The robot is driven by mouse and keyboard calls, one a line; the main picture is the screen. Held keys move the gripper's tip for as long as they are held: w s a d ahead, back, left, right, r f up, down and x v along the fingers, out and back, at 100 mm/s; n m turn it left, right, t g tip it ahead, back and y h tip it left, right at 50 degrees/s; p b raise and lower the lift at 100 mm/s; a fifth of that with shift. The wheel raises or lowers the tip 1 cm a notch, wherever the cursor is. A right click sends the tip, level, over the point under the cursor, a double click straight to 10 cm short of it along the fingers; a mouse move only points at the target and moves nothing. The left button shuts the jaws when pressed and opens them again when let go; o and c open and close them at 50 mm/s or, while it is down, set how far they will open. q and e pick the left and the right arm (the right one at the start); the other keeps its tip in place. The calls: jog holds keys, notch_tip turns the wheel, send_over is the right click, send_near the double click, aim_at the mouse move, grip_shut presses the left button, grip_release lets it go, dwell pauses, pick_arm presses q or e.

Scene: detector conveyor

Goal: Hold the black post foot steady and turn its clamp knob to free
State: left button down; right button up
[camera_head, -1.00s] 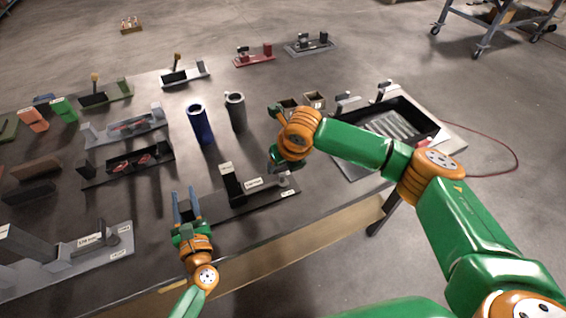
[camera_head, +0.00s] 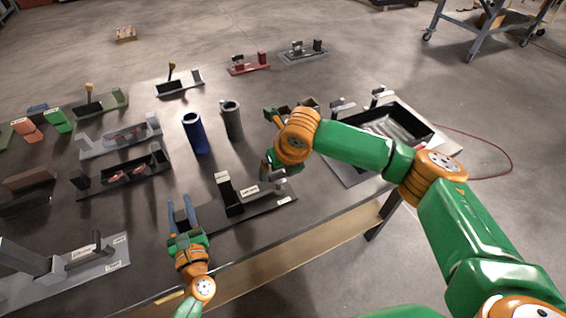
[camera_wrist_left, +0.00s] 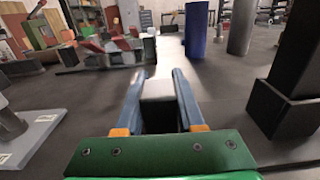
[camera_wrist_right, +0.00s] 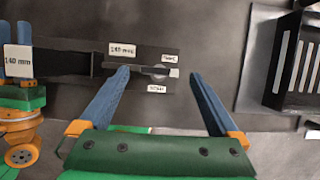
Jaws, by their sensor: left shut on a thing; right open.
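The black post foot (camera_head: 232,205) lies near the table's front edge, with a black upright post that has a white-labelled top. In the right wrist view its base (camera_wrist_right: 98,62) carries a grey clamp knob with a dark lever (camera_wrist_right: 161,71) and small white labels. My right gripper (camera_wrist_right: 159,74) is open above the knob, which lies between its fingertips in that picture; contact does not show. My left gripper (camera_head: 181,203) is left of the post foot, shut on a small block with a pale top (camera_wrist_left: 157,88). The post (camera_wrist_left: 299,55) stands apart, right of those fingers.
A blue cylinder (camera_head: 195,134) and a grey cylinder (camera_head: 231,120) stand behind the post foot. A grey fixture (camera_head: 75,275) lies at the front left. A black tray (camera_head: 432,136) is at the right. Several other fixtures line the back and left.

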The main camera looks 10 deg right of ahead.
jog(key=v, duration=0.9)
jog(key=shift+s+r, duration=0.2)
jog(key=shift+r, duration=0.2)
pick_arm(q)
jog(key=shift+c, duration=2.2)
grip_release()
